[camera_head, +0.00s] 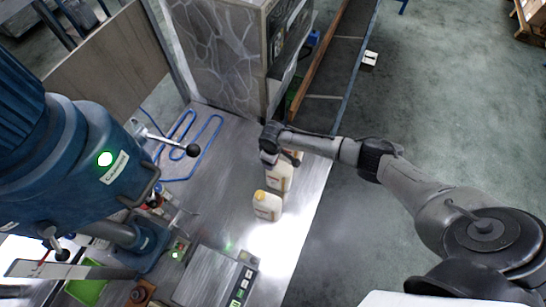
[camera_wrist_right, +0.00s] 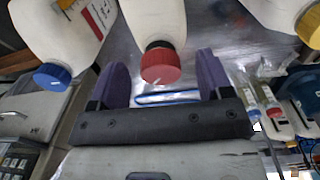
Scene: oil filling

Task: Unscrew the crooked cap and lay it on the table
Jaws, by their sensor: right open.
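In the right wrist view a white bottle (camera_wrist_right: 152,20) has a red cap (camera_wrist_right: 160,67), which looks slightly tilted on its neck. My right gripper (camera_wrist_right: 172,75) is open, with one purple finger on each side of the red cap and gaps showing. In the head view my right gripper (camera_head: 270,143) is above the bottles at the table's right side and hides the cap of the middle bottle (camera_head: 280,176). My left gripper is in neither view.
A yellow-capped bottle (camera_head: 267,206) stands nearer in the head view. A blue cap (camera_wrist_right: 52,75) shows on another bottle in the wrist view. The steel table (camera_head: 222,190) has bare room left of the bottles. A blue machine (camera_head: 70,150) stands at left.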

